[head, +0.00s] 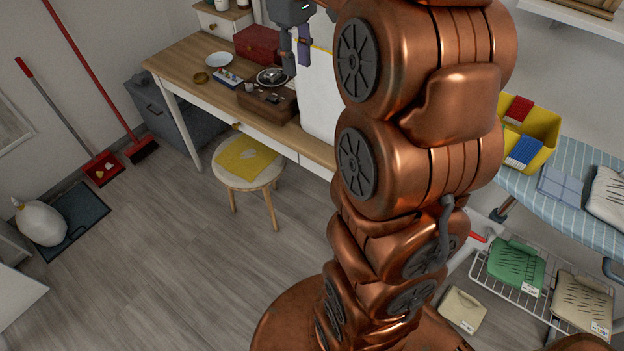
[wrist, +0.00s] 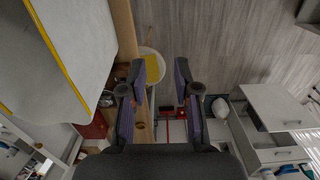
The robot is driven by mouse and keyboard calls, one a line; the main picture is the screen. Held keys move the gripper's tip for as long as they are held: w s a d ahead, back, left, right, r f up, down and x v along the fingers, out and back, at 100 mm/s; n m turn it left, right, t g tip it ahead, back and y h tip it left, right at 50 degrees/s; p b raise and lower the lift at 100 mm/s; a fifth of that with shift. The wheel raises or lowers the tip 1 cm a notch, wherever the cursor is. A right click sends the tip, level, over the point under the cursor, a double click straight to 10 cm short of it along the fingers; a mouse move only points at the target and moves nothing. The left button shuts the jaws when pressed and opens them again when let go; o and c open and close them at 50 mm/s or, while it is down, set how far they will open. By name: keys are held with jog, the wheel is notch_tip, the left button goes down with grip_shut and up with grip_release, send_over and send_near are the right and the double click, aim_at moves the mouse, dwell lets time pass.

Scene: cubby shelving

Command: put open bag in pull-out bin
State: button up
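My gripper (wrist: 166,75) points down the wrist view with its two purple-padded fingers apart and nothing between them. In the head view it shows (head: 300,42) at the top, in front of the desk and partly cut off by the frame. A plump white bag-like thing (head: 42,222) with a pinched top sits on a dark mat on the floor at far left; it also shows in the wrist view (wrist: 220,107), beyond the right finger. I cannot tell whether it is open. No pull-out bin can be clearly made out; a white cabinet with drawers (wrist: 272,122) stands at right in the wrist view.
A wooden desk (head: 190,62) holds boxes and dishes. A white panel with a yellow edge (head: 318,95) stands close beside my gripper. A stool (head: 245,178) stands before the desk. An ironing board (head: 565,165) and wire rack (head: 520,290) are right. Floor at left-centre is clear.

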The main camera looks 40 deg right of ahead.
jog(key=s+a+f+m, duration=0.1)
jog(key=s+a+f, duration=0.5)
jog(key=s+a, duration=0.4)
jog(key=shift+s+g, duration=0.3)
jog(key=shift+s, duration=0.05)
jog(key=shift+o, duration=0.3)
jog(key=s+a+f+m, duration=0.1)
jog(key=s+a+f, duration=0.1)
jog(key=s+f, duration=0.2)
jog(key=s+a+f+m, duration=0.1)
jog(key=s+a+f, duration=0.2)
jog(key=s, duration=0.6)
jog(key=shift+s+f+g, duration=0.25)
jog(key=shift+f+g, duration=0.15)
jog(key=shift+f, duration=0.25)
jog(key=shift+s+f, duration=0.1)
jog(key=shift+d, duration=0.15)
